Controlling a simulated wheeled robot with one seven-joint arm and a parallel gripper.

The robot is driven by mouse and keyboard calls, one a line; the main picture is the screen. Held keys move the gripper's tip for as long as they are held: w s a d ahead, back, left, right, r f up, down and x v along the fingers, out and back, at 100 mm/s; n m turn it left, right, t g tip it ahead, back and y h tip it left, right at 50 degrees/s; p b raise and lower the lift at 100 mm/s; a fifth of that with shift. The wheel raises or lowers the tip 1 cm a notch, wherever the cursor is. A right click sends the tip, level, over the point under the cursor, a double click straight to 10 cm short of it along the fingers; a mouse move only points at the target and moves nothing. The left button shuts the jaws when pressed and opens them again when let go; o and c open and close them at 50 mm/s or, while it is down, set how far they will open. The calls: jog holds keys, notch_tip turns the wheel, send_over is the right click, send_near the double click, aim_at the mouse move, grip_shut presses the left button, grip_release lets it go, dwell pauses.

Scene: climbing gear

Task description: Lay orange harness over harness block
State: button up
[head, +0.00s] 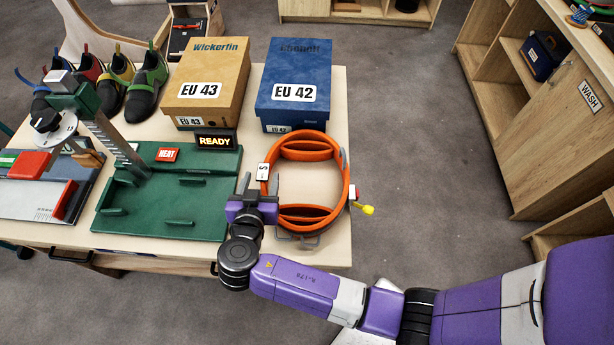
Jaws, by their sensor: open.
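The orange harness (304,155) lies at the right front of the table, in the head view. It is a large orange loop with bands across its far and near sides, grey loops at its edge and a white tag marked S at its left. My gripper (259,184) is open at the left side of the harness, with its fingers pointing away from me beside the band. I cannot tell whether the fingers touch the band. No harness block can be clearly picked out.
A green press (165,190) with HEAT and READY signs stands left of my gripper. Behind are a tan EU 43 box (207,80) and a blue EU 42 box (294,80). A yellow-tipped piece (366,209) sticks out past the table's right edge. Shelves line the right.

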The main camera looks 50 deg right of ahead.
aim_at(263, 173)
jog(key=shift+p+x, duration=0.35)
jog(key=shift+x, duration=1.4)
jog(key=shift+r, duration=0.3)
grip_shut()
